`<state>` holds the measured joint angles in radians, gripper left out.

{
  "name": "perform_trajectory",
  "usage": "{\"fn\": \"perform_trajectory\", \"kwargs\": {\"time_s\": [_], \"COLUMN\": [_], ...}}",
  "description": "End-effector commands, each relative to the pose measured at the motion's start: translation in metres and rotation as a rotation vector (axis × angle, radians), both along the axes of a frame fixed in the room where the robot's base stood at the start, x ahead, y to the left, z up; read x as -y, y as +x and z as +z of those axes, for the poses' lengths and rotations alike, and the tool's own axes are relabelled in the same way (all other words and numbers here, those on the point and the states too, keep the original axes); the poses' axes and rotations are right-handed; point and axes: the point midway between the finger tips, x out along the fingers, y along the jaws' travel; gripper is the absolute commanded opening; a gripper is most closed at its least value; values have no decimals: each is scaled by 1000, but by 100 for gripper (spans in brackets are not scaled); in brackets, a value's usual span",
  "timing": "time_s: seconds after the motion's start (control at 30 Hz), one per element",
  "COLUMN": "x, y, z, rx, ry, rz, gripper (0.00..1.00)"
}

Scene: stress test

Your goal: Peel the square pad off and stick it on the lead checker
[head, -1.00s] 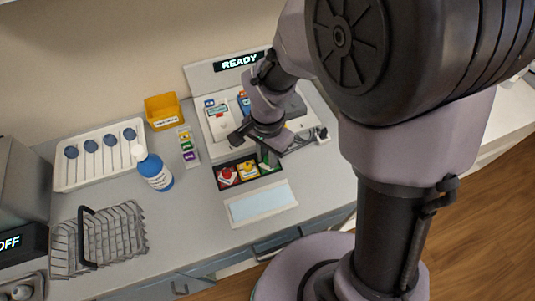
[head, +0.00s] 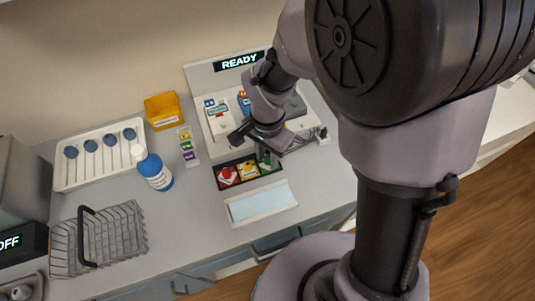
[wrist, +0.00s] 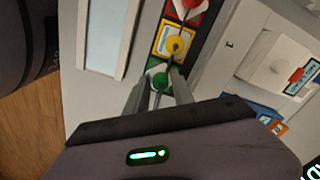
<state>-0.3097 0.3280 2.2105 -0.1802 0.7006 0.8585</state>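A dark tray (head: 222,187) holds a red pad (head: 227,175), a yellow pad (head: 248,170) and a green pad (head: 265,160) in a row. In the wrist view the yellow pad (wrist: 172,42) and the green pad (wrist: 158,72) show small upright stems or knobs. I cannot tell for sure which pad is the square one. My gripper (wrist: 159,80) is low over the green end, its fingers apart on either side of the green pad's stem. The fingers partly hide the green pad. The white device with small labels (head: 218,125) stands behind the tray; I cannot tell which part is the lead checker.
A READY sign (head: 239,62) stands at the back. A pale blue panel (head: 260,203) lies in front of the tray. A blue bottle (head: 154,172), strip of coloured labels (head: 187,147), yellow bin (head: 161,111), white rack (head: 75,178) and wire basket (head: 120,235) are at left.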

Motion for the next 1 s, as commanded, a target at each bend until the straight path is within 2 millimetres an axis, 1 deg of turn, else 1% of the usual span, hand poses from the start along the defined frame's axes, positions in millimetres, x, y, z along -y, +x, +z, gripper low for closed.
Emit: {"fn": "perform_trajectory", "kwargs": {"time_s": [0.17, 0.8, 1.0], "x": [0, 0, 0], "y": [0, 0, 0], "z": [3, 39, 40], "rx": [0, 0, 0], "ry": [0, 0, 0], "rz": [0, 0, 0], "gripper": [29, 29, 29]}}
